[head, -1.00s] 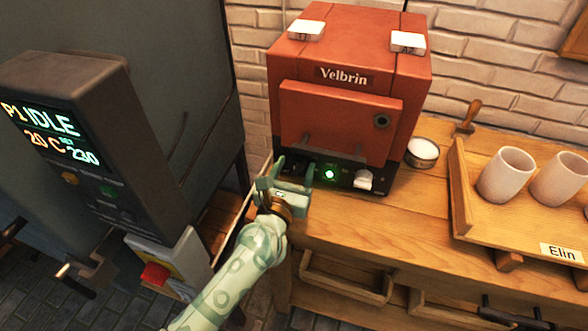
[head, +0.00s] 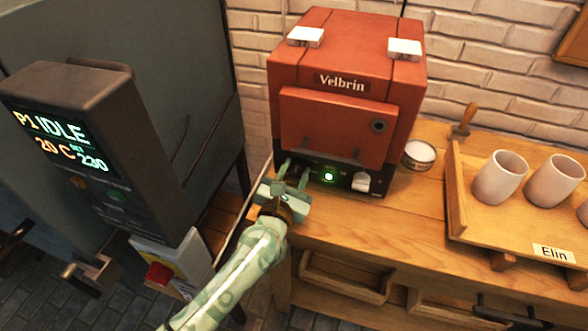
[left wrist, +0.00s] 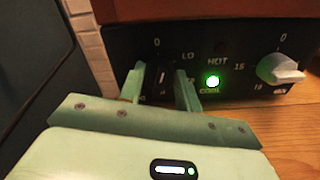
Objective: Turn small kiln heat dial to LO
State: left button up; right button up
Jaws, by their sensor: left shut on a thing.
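The small red kiln (head: 345,60), marked Velbrin, stands on the wooden bench with a black control panel (head: 325,174) along its base. My left gripper (head: 294,172) is at the left end of this panel, shut on the black heat dial (left wrist: 161,78). In the left wrist view one finger is on each side of the dial. A 0 mark shows above the dial and LO (left wrist: 188,56) to its upper right. A light line shows on the dial's face, roughly upright, but its exact setting is hard to tell. My right gripper is out of view.
A lit green lamp (left wrist: 212,81) and a white knob (left wrist: 280,69) sit to the dial's right. A large grey kiln with a control box (head: 85,130) stands close on the left. A tray (head: 458,205) with cups and a round tin (head: 419,154) are on the right.

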pick_arm(q)
jog(key=m+p, duration=0.2)
jog(key=m, duration=0.2)
jog(key=shift+d+r+m, duration=0.1)
jog(key=shift+m, duration=0.2)
jog(key=shift+m+p, duration=0.75)
jog(key=shift+m, duration=1.15)
jog(key=shift+f, duration=0.2)
